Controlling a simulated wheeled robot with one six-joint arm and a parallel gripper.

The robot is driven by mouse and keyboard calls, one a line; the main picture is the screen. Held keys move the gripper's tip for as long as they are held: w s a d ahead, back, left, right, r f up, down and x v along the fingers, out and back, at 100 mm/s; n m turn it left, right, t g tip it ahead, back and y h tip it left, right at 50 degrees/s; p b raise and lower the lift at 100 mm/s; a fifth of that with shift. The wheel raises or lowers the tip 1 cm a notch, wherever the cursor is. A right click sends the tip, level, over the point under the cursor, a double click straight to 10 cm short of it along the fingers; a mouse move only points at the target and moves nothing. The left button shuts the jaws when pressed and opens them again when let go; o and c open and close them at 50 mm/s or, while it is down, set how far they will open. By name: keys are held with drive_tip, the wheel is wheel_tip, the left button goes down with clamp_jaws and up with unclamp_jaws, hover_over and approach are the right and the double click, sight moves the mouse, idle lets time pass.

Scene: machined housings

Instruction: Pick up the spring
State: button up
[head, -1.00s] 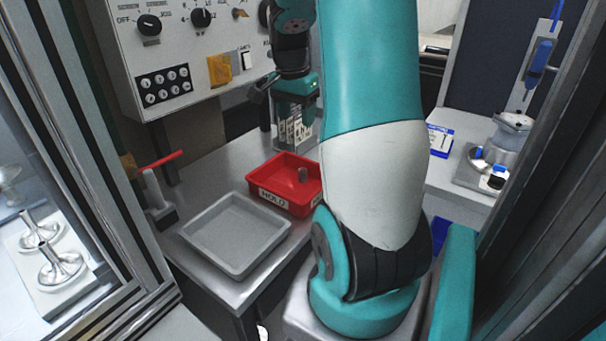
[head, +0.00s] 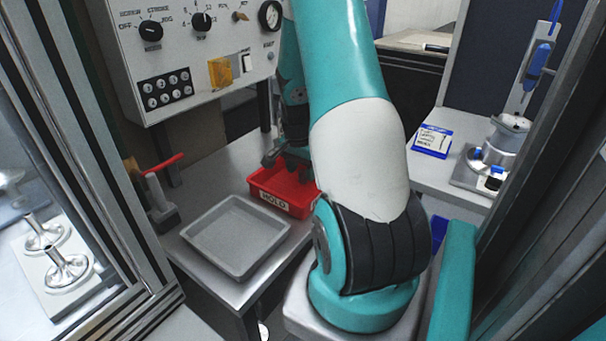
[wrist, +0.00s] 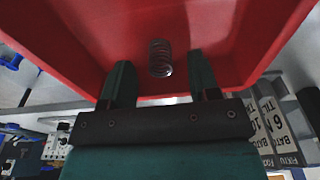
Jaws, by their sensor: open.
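The spring (wrist: 160,58) is a small metal coil inside the red bin (wrist: 225,30). In the wrist view it shows between and just beyond the two fingers of my gripper (wrist: 158,78), which are apart and hold nothing. I cannot tell the exact height of the fingertips over the bin floor. In the head view my gripper (head: 287,168) is over the red bin (head: 279,203) marked HOLD, and the spring is hidden there.
A grey empty tray (head: 236,237) stands in front of the bin on the metal bench. A control panel (head: 190,55) rises behind at left. A red-handled clamp (head: 158,190) stands at the bench's left. A blue-edged card (head: 433,141) lies on the right-hand counter.

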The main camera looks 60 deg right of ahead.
drive_tip(key=shift+d+f, duration=0.15)
drive_tip(key=shift+f, duration=0.75)
drive_tip(key=c, duration=1)
drive_tip(key=shift+r, duration=0.1)
